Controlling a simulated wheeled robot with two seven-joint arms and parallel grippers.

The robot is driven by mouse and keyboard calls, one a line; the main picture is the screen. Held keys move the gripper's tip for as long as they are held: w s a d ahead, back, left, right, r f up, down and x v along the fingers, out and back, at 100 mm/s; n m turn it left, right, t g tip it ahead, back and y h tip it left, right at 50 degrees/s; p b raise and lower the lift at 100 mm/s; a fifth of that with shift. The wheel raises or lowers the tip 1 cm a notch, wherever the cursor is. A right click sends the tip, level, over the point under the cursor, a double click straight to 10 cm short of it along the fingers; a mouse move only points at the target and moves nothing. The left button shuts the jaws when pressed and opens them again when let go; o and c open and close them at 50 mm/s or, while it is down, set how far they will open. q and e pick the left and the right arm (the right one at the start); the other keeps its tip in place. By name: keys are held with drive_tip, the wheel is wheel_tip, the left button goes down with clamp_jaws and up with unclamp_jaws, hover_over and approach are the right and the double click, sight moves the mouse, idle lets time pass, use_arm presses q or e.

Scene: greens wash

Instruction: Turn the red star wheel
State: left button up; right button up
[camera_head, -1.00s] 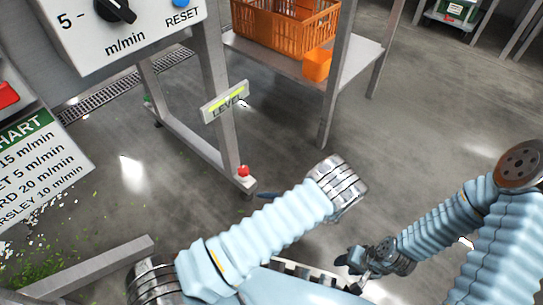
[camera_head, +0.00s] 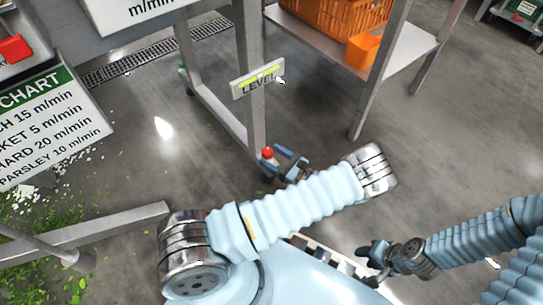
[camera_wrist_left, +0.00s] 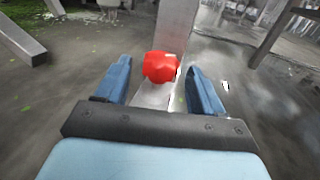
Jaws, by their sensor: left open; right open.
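The red star wheel (camera_head: 267,153) sits low at the foot of the steel leg that carries the LEVEL gauge (camera_head: 257,79). In the left wrist view the red star wheel (camera_wrist_left: 160,67) lies ahead, between the two blue fingers and a little beyond their tips. My left gripper (camera_head: 284,160) is open at the wheel, with nothing held; it also shows in the left wrist view (camera_wrist_left: 158,88). I cannot tell whether a finger touches the wheel. My right gripper (camera_head: 368,262) is open and empty at the lower right, away from the wheel.
A steel stand (camera_head: 405,62) with an orange crate (camera_head: 335,22) and a small orange bin (camera_head: 366,49) is at the upper right. A sloping steel beam (camera_head: 90,232) lies at the lower left near scattered greens. A chart sign (camera_head: 50,128) stands at the left. The floor between is open.

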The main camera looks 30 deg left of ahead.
use_arm(q)
drive_tip(key=shift+a, duration=0.6)
drive_tip(key=c, duration=1.1)
drive_tip(key=shift+o, duration=0.2)
